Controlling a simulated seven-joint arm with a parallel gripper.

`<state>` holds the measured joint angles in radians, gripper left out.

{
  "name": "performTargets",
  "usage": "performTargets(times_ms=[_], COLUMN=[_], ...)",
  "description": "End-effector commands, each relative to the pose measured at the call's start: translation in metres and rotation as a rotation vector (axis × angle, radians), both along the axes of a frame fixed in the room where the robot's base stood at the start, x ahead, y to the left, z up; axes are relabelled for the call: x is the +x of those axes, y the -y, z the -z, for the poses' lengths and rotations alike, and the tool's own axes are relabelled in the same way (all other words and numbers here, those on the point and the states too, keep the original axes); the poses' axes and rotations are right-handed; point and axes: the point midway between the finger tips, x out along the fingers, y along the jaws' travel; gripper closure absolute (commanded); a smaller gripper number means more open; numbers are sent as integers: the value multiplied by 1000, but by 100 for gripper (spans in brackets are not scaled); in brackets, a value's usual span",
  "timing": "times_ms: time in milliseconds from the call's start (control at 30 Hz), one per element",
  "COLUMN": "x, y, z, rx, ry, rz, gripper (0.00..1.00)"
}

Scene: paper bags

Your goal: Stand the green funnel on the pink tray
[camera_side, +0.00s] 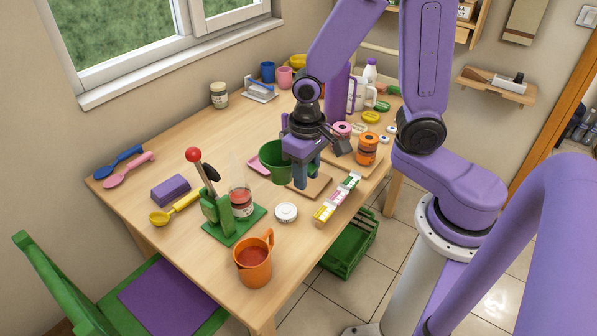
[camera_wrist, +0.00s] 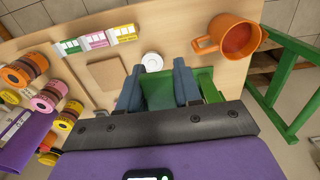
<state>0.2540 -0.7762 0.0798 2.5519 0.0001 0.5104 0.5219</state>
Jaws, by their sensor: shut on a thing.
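The green funnel (camera_side: 271,158) is at my gripper (camera_side: 300,174), on its left side in the side view, and looks held above the table. In the wrist view, my gripper (camera_wrist: 158,93) has its two blue-grey fingers on either side of a green surface of the funnel (camera_wrist: 157,90). My gripper is shut on the funnel. The pink tray (camera_side: 256,166) shows only as a small pink part left of the funnel; the rest is hidden behind the funnel. I cannot tell the gap between funnel and tray. The tray is not visible in the wrist view.
A wooden board (camera_side: 318,187) lies below my gripper. A green press (camera_side: 215,208) with a red knob, a jar (camera_side: 241,204), a white lid (camera_side: 286,211) and an orange mug (camera_side: 253,264) stand nearer the front. Ribbon spools (camera_side: 367,149) stand right.

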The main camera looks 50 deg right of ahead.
Motion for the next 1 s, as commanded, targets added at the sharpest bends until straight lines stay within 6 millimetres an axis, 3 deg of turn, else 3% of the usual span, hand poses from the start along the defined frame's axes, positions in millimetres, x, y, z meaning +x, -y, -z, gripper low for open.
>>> performTargets(times_ms=[333, 467, 567, 767, 1000], x=[-10, -4, 14, 73, 144], y=[2, 3, 5, 24, 73], z=[-4, -4, -1, 13, 44], rx=[1, 0, -1, -3, -2], ry=[1, 0, -2, -6, -10], rz=[0, 3, 7, 11, 11], gripper=[96, 96, 96, 96, 96])
